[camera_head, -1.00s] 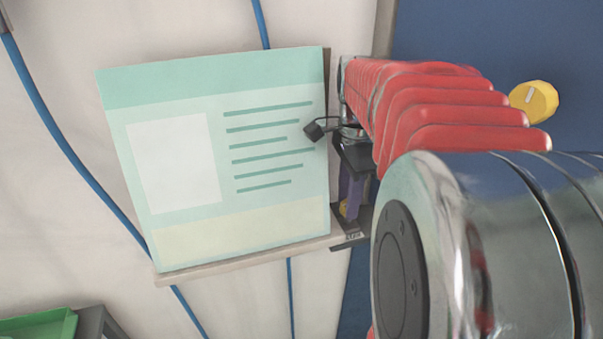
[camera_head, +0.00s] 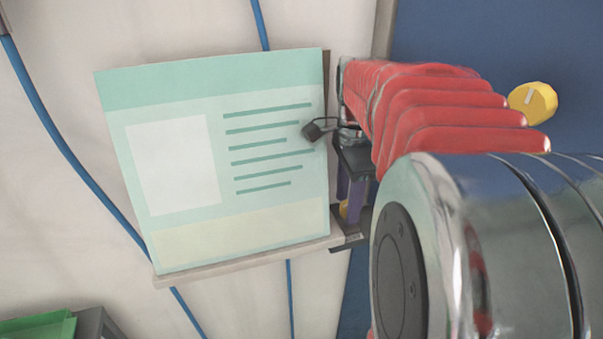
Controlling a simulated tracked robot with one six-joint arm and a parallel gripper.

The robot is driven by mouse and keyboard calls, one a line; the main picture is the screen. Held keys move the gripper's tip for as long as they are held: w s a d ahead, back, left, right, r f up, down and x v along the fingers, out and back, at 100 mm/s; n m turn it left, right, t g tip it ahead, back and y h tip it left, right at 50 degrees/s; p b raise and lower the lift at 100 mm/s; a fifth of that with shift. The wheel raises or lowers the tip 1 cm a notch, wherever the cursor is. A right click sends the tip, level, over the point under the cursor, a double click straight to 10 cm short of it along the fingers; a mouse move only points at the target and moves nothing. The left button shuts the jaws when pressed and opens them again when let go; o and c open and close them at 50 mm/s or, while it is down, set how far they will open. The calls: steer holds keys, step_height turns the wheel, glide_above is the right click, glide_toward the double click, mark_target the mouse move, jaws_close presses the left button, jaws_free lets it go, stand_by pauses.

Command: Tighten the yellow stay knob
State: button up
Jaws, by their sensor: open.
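A yellow knob (camera_head: 533,103) with a pale bar on its face shows at the right, against the blue surface, apart from my gripper. My gripper (camera_head: 348,204) is at the end of my red arm, with dark and purple parts pointing down in the picture.
A pale green printed board (camera_head: 215,160) with a wooden ledge (camera_head: 245,259) stands just left of my gripper. A dark bracket (camera_head: 347,242) sits at the ledge's right end. Blue cables (camera_head: 62,150) run over the pale surface. A green tray (camera_head: 40,328) is at the lower left.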

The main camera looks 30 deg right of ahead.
step_height(320, 180, up, 14)
steer(key=shift+f, duration=0.15)
stand_by(0.6)
stand_by(0.4)
